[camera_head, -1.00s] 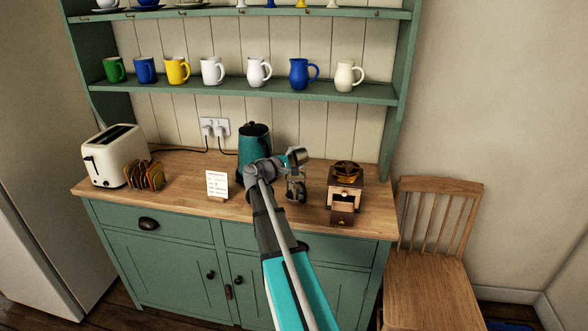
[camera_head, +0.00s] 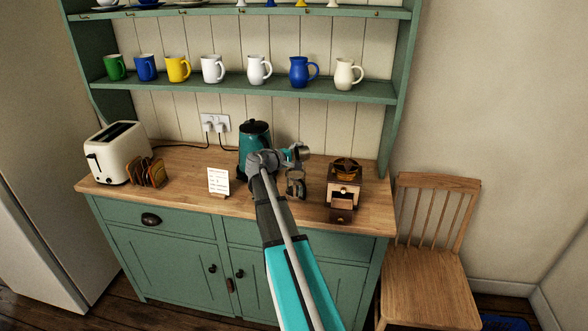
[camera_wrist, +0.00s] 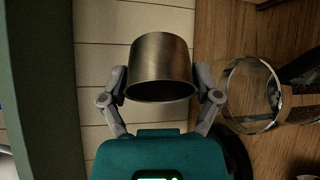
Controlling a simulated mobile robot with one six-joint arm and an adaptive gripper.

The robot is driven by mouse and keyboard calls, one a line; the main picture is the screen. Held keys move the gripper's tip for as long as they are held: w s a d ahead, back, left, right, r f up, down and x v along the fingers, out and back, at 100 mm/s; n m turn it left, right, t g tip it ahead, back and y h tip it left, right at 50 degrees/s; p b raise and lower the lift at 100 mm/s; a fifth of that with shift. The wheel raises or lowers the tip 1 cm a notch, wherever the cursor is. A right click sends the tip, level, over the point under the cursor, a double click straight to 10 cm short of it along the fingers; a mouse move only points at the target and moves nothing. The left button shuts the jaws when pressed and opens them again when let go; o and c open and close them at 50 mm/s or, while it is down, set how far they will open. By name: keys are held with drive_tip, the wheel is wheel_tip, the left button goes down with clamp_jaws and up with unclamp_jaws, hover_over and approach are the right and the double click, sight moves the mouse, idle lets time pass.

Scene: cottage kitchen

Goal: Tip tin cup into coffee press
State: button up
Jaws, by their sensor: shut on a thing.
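The tin cup (camera_wrist: 160,62) is brushed grey metal and sits between both fingers of my gripper (camera_wrist: 160,92) in the wrist view. My gripper is shut on it. In the head view, my gripper (camera_head: 294,152) holds the cup (camera_head: 301,150) above the counter; the cup is small there and its exact tilt is hard to tell. The coffee press (camera_head: 296,184) stands on the counter just below the gripper, partly hidden by it. Its clear glass (camera_wrist: 248,97) shows right of the cup in the wrist view, apart from it in the picture. No contents are visible inside the cup.
A teal kettle (camera_head: 254,137) stands close behind my wrist. A coffee grinder (camera_head: 345,180) with its drawer open stands right of the press. A white card (camera_head: 218,181), toast rack (camera_head: 145,172) and toaster (camera_head: 116,155) are left. A shelf of mugs (camera_head: 230,90) hangs above.

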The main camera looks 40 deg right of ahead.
drive_tip(key=shift+r+y+p, duration=0.3)
drive_tip(key=shift+r+p, duration=0.05)
drive_tip(key=shift+p, duration=0.35)
drive_tip(key=shift+d+r+y+p, duration=0.15)
drive_tip(key=shift+r+y+p, duration=0.2)
drive_tip(key=shift+p, duration=0.55)
drive_tip(key=y+p, duration=0.1)
drive_tip(key=m+y+p, duration=0.1)
drive_tip(key=y+p, duration=0.1)
drive_tip(key=d+f+y+p, duration=0.1)
drive_tip(key=p, duration=0.1)
drive_tip(key=shift+s+d+m+t+y, duration=0.1)
drive_tip(key=shift+s+m+t+y, duration=0.2)
drive_tip(key=shift+t, duration=0.1)
drive_tip(key=y+p, duration=0.1)
drive_tip(key=r+y+p, duration=0.1)
drive_tip(key=p, duration=0.1)
drive_tip(key=shift+d+m+t, duration=0.15)
drive_tip(key=shift+m+t, duration=0.15)
drive_tip(key=shift+s+d+f+y+p, duration=0.1)
drive_tip(key=shift+d+f+y+p, duration=0.25)
drive_tip(key=shift+y+p, duration=0.3)
drive_tip(key=s+d+m+t+y+p, duration=0.1)
drive_tip(key=s+d+t+y, duration=0.1)
drive_tip(key=d+y, duration=0.4)
drive_tip(key=shift+f+m+y, duration=0.3)
drive_tip(key=shift+f, duration=0.15)
drive_tip(key=shift+t, duration=0.3)
